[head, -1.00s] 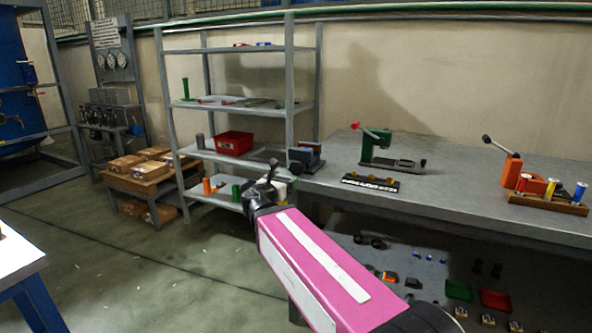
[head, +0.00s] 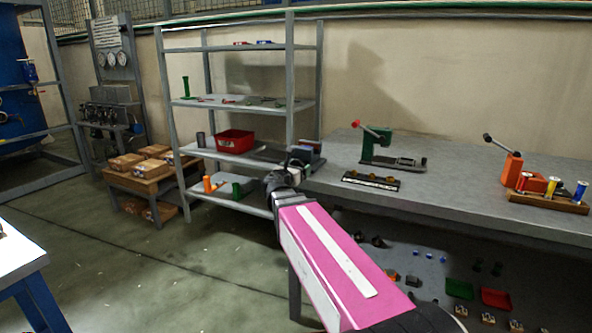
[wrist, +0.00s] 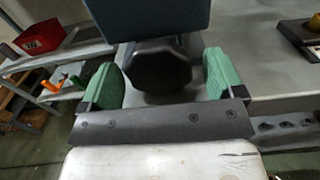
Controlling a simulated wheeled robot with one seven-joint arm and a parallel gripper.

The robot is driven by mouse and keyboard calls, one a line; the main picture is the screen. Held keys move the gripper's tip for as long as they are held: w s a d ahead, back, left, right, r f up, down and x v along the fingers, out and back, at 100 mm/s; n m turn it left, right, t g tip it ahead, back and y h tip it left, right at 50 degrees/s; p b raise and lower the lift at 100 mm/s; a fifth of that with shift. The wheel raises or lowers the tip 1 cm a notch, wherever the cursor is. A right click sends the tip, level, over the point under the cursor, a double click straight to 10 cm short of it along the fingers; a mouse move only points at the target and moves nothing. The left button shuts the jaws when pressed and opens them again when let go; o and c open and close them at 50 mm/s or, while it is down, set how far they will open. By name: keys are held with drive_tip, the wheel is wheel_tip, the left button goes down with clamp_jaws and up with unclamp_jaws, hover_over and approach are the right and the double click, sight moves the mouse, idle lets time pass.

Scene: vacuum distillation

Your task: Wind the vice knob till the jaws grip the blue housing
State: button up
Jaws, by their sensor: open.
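The dark, many-sided vice knob (wrist: 158,70) faces me in the wrist view. My gripper (wrist: 162,80) is open, with one green finger on each side of the knob. A gap shows between the knob and the right finger; the left finger is closer to it. A dark blue-grey block (wrist: 155,17) stands behind and above the knob; I cannot tell if it is the vice or the housing. In the head view my gripper (head: 291,172) is at the left end of the bench and hides most of the vice (head: 305,150). The jaws are hidden.
The grey bench (head: 450,185) carries a green press (head: 375,147), a black strip with several small parts (head: 371,181) and an orange lever device (head: 512,170). A shelf rack (head: 235,105) with a red bin (head: 235,141) stands close on the left.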

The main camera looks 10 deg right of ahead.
drive_tip(key=c, duration=0.9)
drive_tip(key=shift+m, duration=0.8)
drive_tip(key=o, duration=0.9)
drive_tip(key=shift+s, duration=0.1)
drive_tip(key=v, duration=1)
drive_tip(key=shift+s+a, duration=0.25)
drive_tip(key=shift+c, duration=0.2)
